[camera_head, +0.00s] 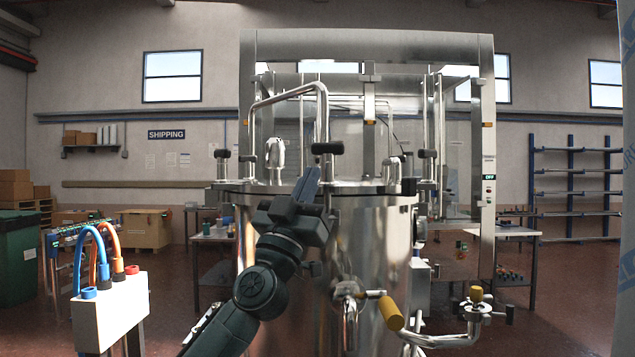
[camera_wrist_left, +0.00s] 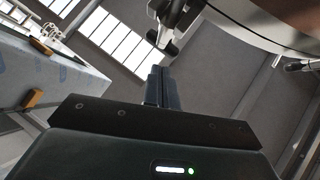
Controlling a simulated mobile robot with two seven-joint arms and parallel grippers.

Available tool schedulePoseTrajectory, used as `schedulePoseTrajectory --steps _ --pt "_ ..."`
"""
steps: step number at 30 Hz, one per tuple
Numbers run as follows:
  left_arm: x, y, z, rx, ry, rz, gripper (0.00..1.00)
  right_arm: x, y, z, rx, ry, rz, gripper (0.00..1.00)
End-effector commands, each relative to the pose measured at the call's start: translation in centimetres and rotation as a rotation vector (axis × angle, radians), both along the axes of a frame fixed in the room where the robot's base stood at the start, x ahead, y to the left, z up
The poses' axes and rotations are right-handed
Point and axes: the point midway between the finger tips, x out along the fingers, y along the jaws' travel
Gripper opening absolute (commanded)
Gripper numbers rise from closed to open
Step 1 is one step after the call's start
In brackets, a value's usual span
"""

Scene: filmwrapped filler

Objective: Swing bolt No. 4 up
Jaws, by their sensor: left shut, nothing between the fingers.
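A steel vessel (camera_head: 375,250) with a flat lid (camera_head: 355,187) stands in the middle of the head view. Bolts with black cross-knobs stand around its rim, including a front one (camera_head: 327,148), a left one (camera_head: 222,154) and a right one (camera_head: 427,154). I can read no numbers on them. My left gripper (camera_head: 309,182) is shut and empty at the front of the rim, just below the front knob. In the left wrist view its fingers (camera_wrist_left: 157,84) are together, with a dark knob (camera_wrist_left: 170,47) just beyond their tips, seemingly apart. The vessel's underside rim (camera_wrist_left: 250,32) is at upper right.
A steel frame (camera_head: 365,43) stands over and behind the vessel. A pipe handle (camera_head: 290,93) arches above the lid. A white box with hoses (camera_head: 110,313) stands at left front.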

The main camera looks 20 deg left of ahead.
Motion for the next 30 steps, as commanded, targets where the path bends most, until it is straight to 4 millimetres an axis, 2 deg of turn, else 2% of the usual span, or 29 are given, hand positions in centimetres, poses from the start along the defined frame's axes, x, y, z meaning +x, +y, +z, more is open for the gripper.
schedulePoseTrajectory --steps 1,3,7,13,23,30 --pt "0.8 -0.3 -0.7 -0.004 0.005 -0.004 0.0 0.0 0.1 -0.8 0.002 0.0 0.001 0.36" --pt "1.6 -0.4 -0.6 -0.004 0.005 -0.004 0.0 0.1 0.3 -1.1 0.005 -0.004 0.003 0.36" --pt "2.5 -0.5 -0.4 -0.001 0.003 -0.001 0.0 0.4 0.8 -0.4 0.016 -0.03 0.014 0.36" --pt "3.1 -0.6 -0.3 0.0 0.005 -0.002 0.0 0.6 1.1 0.3 0.016 -0.052 0.035 0.36" --pt "3.2 -0.6 -0.2 0.001 0.004 0.0 0.0 0.6 1.0 0.2 0.014 -0.048 0.033 0.36" --pt "4.4 -0.6 0.2 0.0 0.004 -0.002 0.0 0.5 0.9 -0.1 0.013 -0.046 0.031 0.36"
